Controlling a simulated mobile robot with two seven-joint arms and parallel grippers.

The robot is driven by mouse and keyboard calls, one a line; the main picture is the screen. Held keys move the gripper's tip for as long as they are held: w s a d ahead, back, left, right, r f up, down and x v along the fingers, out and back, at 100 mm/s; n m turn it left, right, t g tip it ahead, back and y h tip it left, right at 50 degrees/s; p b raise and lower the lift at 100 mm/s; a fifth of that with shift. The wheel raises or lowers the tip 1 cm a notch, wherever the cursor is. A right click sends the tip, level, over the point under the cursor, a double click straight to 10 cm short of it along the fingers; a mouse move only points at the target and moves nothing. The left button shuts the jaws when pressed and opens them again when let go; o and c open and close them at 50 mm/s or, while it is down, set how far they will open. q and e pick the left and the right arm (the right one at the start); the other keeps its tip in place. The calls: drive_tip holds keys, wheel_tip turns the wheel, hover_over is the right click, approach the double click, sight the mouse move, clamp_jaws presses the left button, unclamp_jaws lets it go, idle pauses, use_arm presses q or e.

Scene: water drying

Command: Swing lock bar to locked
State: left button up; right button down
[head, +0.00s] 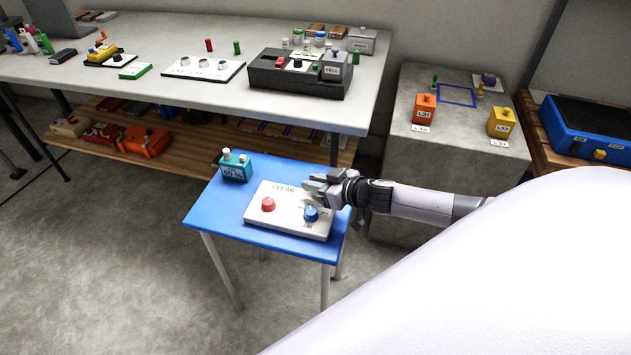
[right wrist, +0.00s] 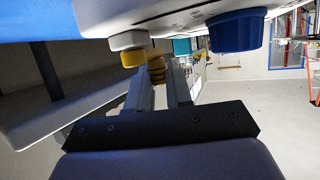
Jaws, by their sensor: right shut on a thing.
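A white panel (head: 254,220) marked CLEAR lies on a small blue table. It has a red knob (head: 268,204) and a blue knob (head: 311,213). My right gripper (head: 312,187) reaches in from the right, low over the panel's back right part. In the right wrist view its fingers (right wrist: 160,84) are shut at a small yellow piece (right wrist: 156,68) below the panel's face. The yellow piece looks like the lock bar's grip; the bar itself is mostly hidden in the head view. The blue knob (right wrist: 237,30) is beside the fingers, apart from them. My left gripper is not in view.
A teal box (head: 235,166) with white tops stands at the blue table's (head: 205,203) back left corner. Behind is a long workbench (head: 160,45) with devices. A grey block (head: 450,150) with orange and yellow boxes stands at right.

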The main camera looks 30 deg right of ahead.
drive_tip(key=c, duration=1.1)
unclamp_jaws()
drive_tip(key=shift+s, duration=0.1)
drive_tip(key=shift+s+d+r, duration=0.1)
drive_tip(key=shift+s, duration=0.1)
drive_tip(key=shift+p+v, duration=0.6)
drive_tip(key=shift+v, duration=2.65)
